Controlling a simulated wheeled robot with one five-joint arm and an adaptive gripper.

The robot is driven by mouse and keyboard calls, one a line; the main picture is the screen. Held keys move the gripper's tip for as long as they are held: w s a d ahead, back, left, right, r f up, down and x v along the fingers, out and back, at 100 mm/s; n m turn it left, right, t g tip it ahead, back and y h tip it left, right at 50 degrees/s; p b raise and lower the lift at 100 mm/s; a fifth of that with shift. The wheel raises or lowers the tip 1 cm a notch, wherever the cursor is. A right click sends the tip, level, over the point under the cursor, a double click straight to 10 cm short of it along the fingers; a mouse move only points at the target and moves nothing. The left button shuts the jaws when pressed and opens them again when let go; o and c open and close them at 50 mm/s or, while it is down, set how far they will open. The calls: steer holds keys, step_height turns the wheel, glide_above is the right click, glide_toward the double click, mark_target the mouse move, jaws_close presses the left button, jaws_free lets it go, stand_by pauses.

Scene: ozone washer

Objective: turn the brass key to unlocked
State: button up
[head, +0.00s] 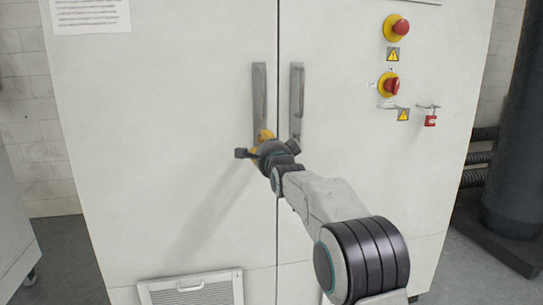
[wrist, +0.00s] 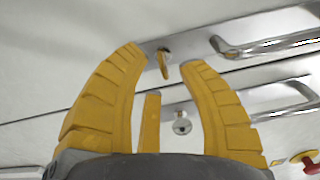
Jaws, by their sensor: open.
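The small brass key (wrist: 163,65) sits in the lock of a metal handle plate in the wrist view, its bow sticking out. My gripper (wrist: 166,57) is open, with one yellow finger on each side of the key in this view. A narrower yellow piece, seemingly another finger, rises between them below the key. I cannot tell whether any finger touches the key. In the head view my gripper (head: 264,137) is at the lower end of the left door handle (head: 259,95), and it hides the key there.
A second handle (head: 297,100) stands on the right door, close to my gripper; its plate has an empty-looking keyhole (wrist: 181,126). Red-and-yellow switches (head: 388,86) and a red padlock (head: 430,120) are further right. A vent (head: 190,290) is below left.

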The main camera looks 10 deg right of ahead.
steer(key=s, duration=0.8)
steer(key=shift+s, duration=0.4)
steer(key=s+r+n+g+p, duration=0.1)
steer(key=s+n+g+p, duration=0.6)
steer(key=s+p, duration=0.6)
steer(key=s+r+n+g+p, duration=0.1)
steer(key=s+n+g+p, duration=0.6)
steer(key=s, duration=2.2)
steer(key=n+p, duration=0.4)
steer(key=p, duration=0.2)
steer(key=shift+s+g, duration=0.15)
steer(key=shift+g, duration=0.15)
